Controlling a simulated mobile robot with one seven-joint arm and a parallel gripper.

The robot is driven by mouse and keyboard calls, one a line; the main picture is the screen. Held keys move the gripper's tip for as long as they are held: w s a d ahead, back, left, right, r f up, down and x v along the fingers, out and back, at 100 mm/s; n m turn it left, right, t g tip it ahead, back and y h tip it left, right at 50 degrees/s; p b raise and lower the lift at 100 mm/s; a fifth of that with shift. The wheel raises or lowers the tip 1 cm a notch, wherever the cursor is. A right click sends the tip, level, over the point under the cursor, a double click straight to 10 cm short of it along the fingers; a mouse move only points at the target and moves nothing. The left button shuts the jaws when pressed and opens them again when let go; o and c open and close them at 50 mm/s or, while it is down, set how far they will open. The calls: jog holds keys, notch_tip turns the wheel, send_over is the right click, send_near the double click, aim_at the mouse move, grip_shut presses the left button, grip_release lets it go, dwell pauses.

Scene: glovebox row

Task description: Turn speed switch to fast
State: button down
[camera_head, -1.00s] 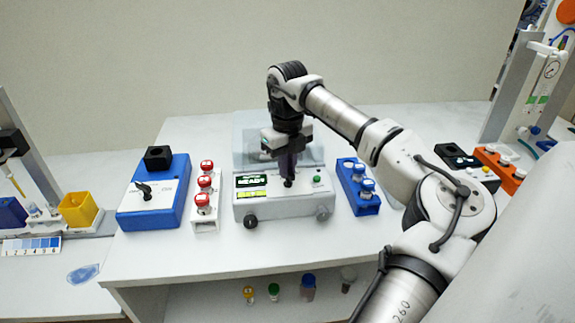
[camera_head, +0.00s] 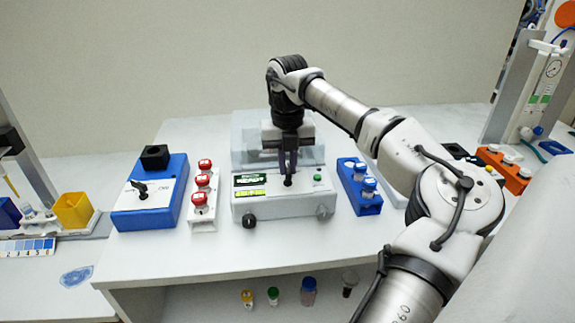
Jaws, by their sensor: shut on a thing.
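The speed switch (camera_head: 288,181) is a small black knob on the sloped white top of a grey instrument (camera_head: 274,207) in the middle of the bench. My gripper (camera_head: 288,172) points down over the instrument, with its dark fingers shut on the switch. The fingers hide the upper part of the switch, and the marks around it are too small to read. A lit green display (camera_head: 248,181) is left of the switch, and a green button (camera_head: 317,177) is to its right.
A blue box (camera_head: 152,200) with a black knob stands at the left. A white rack (camera_head: 203,205) of red-capped vials and a blue vial rack (camera_head: 360,195) flank the instrument closely. A clear cover (camera_head: 250,130) rises behind it. The front strip of the bench is clear.

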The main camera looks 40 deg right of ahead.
aim_at(288, 168)
dwell(0.4)
jog(key=c, duration=1.5)
grip_release()
notch_tip(288, 168, up, 14)
jog(key=p, duration=0.9)
jog(key=shift+p, duration=0.4)
